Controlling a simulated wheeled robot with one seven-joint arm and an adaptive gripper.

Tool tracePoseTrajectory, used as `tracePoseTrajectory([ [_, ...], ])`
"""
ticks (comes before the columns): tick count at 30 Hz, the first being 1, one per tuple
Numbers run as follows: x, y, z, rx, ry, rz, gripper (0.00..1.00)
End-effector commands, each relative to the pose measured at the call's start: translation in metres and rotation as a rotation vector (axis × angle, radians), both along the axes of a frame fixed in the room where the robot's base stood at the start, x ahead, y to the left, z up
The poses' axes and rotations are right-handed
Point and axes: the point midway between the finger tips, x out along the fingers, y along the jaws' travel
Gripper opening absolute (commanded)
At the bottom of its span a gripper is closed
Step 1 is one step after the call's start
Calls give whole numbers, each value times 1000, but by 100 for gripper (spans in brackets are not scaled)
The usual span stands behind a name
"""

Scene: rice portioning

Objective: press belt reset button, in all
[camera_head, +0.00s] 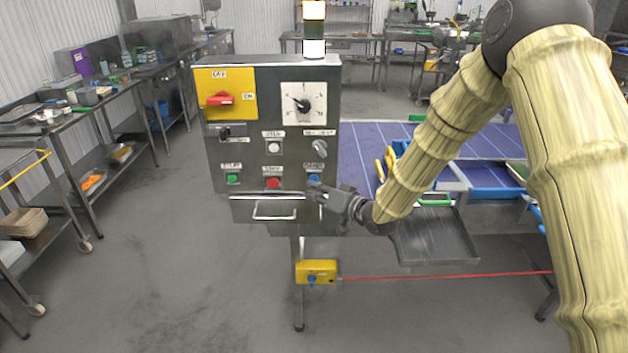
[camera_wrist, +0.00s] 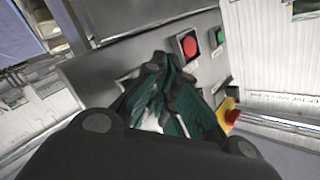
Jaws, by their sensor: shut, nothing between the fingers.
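The grey control panel (camera_head: 262,110) stands upright in the middle of the head view. Its lower row has a green button (camera_head: 233,179), a red button (camera_head: 273,183) and a blue button (camera_head: 314,179), each under a small label I cannot read surely. My gripper (camera_head: 313,190) is shut and empty, its tips just below the blue button and close to it; I cannot tell whether they touch. In the wrist view, my fingers (camera_wrist: 165,78) point at the panel face beside the red button (camera_wrist: 188,45) and green button (camera_wrist: 219,37). The blue button is hidden there.
The panel also has a red switch on a yellow plate (camera_head: 226,93), a dial (camera_head: 303,105), a white button (camera_head: 274,147) and a handle (camera_head: 275,212). A yellow box (camera_head: 316,271) with a red cord (camera_head: 440,276) sits below. A purple belt (camera_head: 358,148) lies behind.

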Motion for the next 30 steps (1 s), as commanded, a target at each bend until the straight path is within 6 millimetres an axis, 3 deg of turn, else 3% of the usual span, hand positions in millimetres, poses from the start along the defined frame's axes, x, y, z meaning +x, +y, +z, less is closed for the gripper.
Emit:
tracePoseTrajectory([
  [30, 11, 0, 0, 0, 0, 0, 0],
])
